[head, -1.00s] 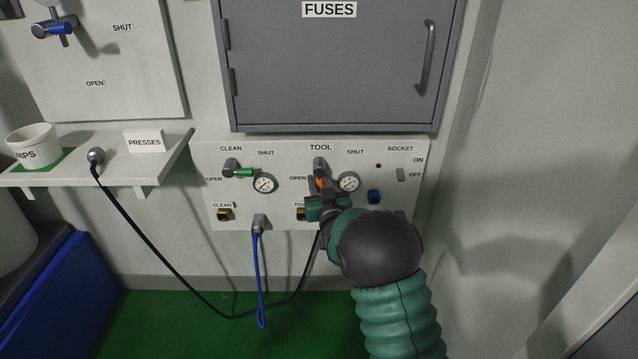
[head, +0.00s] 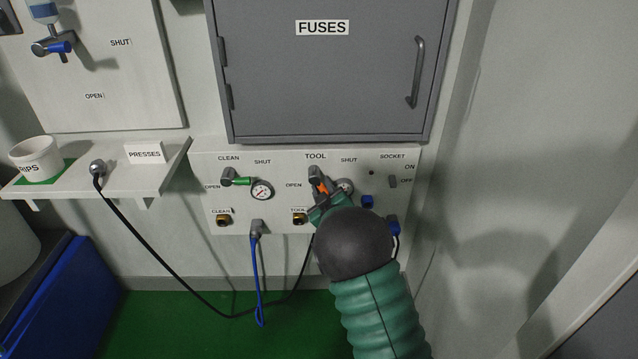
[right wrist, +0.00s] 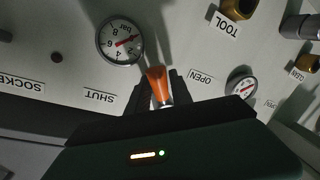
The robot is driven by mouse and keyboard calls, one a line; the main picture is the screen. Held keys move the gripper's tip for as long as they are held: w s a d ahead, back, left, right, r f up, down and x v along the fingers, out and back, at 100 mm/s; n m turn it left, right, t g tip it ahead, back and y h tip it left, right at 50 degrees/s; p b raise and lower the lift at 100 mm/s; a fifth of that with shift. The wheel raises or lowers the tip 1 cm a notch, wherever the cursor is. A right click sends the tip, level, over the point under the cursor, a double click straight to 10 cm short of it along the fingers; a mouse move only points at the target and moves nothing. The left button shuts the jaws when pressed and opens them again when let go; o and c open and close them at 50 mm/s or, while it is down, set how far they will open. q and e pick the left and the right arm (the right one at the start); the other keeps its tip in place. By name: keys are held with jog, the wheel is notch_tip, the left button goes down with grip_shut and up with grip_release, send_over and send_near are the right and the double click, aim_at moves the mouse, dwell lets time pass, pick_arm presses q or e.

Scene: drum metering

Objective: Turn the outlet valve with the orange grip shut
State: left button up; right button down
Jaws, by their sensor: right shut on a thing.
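The outlet valve with the orange grip (head: 321,187) is on the white panel under the TOOL label. Its grip points down and slightly right, between the OPEN label on the left and the SHUT label on the right. My right gripper (head: 322,194) is shut on the grip and tilted, reaching up from the lower right. The right wrist view shows the orange grip (right wrist: 159,84) between the dark fingers of the right gripper (right wrist: 161,95), with part of the grip hidden. The TOOL gauge (right wrist: 120,41) is close beside it. My left gripper is not in view.
A valve with a green grip (head: 238,180) and its gauge (head: 261,190) are to the left. A blue cable (head: 258,278) and a black cable (head: 160,270) hang below. The grey FUSES cabinet (head: 330,80) is above, and a bare wall (head: 520,150) is at right.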

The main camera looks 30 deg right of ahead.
jog(key=n+p, duration=0.1)
jog(key=r+n+p, duration=0.1)
jog(key=shift+s+d+n+g, duration=0.15)
jog(key=shift+d+n+g, duration=0.05)
jog(key=shift+n+g, duration=0.1)
jog(key=n+p, duration=0.1)
jog(key=r+n+h+p, duration=0.1)
jog(key=n+p, duration=0.1)
jog(key=shift+s+d+g, duration=0.2)
jog(key=shift+g, duration=0.2)
jog(key=shift+d+r+n+p, duration=0.1)
jog(key=shift+r+n+p, duration=0.1)
jog(key=shift+n+p, duration=0.8)
jog(key=shift+r+n+g+h+p, duration=0.2)
jog(key=shift+n+g+h+p, duration=0.15)
jog(key=shift+n+p, duration=0.4)
jog(key=shift+s+n, duration=0.1)
jog(key=shift+n, duration=0.15)
jog(key=c, duration=1.3)
grip_release()
jog(key=shift+o, duration=0.7)
jog(key=shift+h, duration=0.25)
jog(key=shift+d+r, duration=0.1)
